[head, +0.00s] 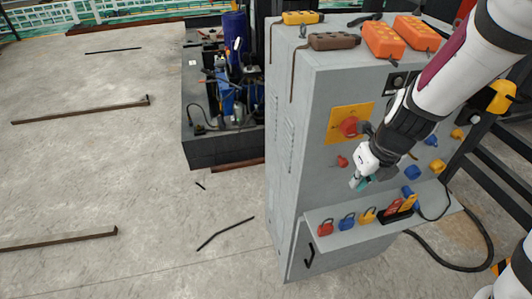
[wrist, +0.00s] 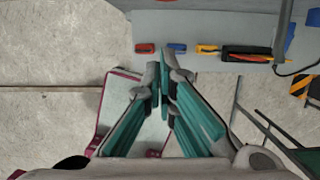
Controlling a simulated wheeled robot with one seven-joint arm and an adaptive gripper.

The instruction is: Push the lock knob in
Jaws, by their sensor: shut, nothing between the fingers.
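A grey cabinet (head: 290,130) stands upright in the head view. Its front carries a yellow plate (head: 336,137) with a red rotary handle (head: 349,126). A small red knob (head: 343,161) sits below the plate; I cannot tell for sure whether it is the lock knob. My gripper (head: 356,184) is just below and right of this knob in the picture, in front of the cabinet face and above the shelf. In the wrist view my gripper (wrist: 160,72) has its teal fingers together and empty. The red knob does not clearly show there.
A shelf (head: 345,236) below holds red (head: 325,228), blue (head: 347,221) and yellow padlocks (head: 367,215) and a black tray (head: 395,215). More blue and yellow pieces sit on the front at right. Orange boxes (head: 383,40) lie on top. Floor at left has scattered bars.

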